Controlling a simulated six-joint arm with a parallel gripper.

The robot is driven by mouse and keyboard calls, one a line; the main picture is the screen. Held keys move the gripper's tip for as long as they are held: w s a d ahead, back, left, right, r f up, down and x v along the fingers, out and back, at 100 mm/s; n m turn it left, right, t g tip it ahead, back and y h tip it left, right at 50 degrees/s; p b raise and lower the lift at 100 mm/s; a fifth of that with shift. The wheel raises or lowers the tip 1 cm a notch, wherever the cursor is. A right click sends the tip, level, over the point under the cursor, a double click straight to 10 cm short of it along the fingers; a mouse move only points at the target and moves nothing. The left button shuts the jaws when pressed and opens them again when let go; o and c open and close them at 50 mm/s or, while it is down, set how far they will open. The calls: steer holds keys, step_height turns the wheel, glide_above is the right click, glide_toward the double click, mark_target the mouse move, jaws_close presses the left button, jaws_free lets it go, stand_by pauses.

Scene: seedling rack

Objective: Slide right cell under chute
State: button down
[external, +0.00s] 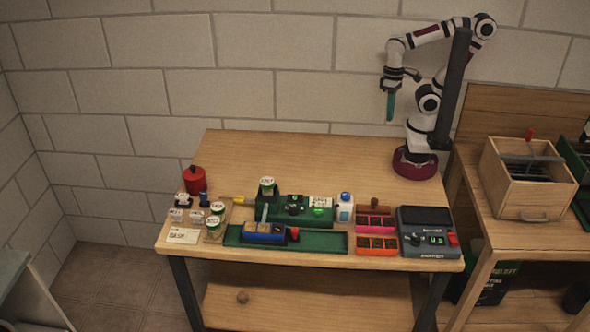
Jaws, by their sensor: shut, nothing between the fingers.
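My gripper (391,115) hangs high above the back right of the table, in front of the wall. Its narrow teal end points down, looks shut, and is far from the bench items. A blue block (262,233) with a red knob (294,233) at its right end sits on a long green track (325,243) near the table's front. A grey upright piece (264,214) stands at the block. Behind it is a green unit (318,213) with a dark dial and a lit green spot. The individual cells and the chute are too small to tell apart.
Pink (375,223) and orange (377,244) trays and a dark device (427,228) stand at the right. The table's back half (290,155) is clear.

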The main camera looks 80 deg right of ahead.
steer(key=c, duration=1.4)
jaws_free()
steer(key=shift+w+r, duration=0.1)
steer(key=shift+w, duration=0.1)
steer(key=o, duration=0.4)
steer(key=w+a+n, duration=0.1)
steer(key=w, duration=0.2)
steer(key=w+a+r+n, duration=0.1)
steer(key=w+a+n, duration=0.1)
steer(key=w, duration=0.2)
steer(key=w+a+n+t, duration=0.1)
steer(key=w+a, duration=0.1)
steer(key=w, duration=0.1)
steer(key=shift+w+r+n, duration=0.3)
steer(key=shift+w+n, duration=0.1)
steer(key=n+t+y, duration=0.1)
steer(key=n+t, duration=0.1)
steer(key=n, duration=0.8)
glide_above(295, 229)
steer(key=s+d, duration=0.4)
steer(key=s, duration=0.1)
step_height(295, 229, down, 6)
steer(key=x, duration=1.3)
steer(key=shift+w+a+f, duration=0.1)
steer(key=shift+w+f, duration=0.15)
steer(key=shift+w, duration=0.2)
steer(key=shift+w+a+f, duration=0.15)
steer(key=shift+w+f, duration=0.05)
steer(key=shift+f, duration=0.35)
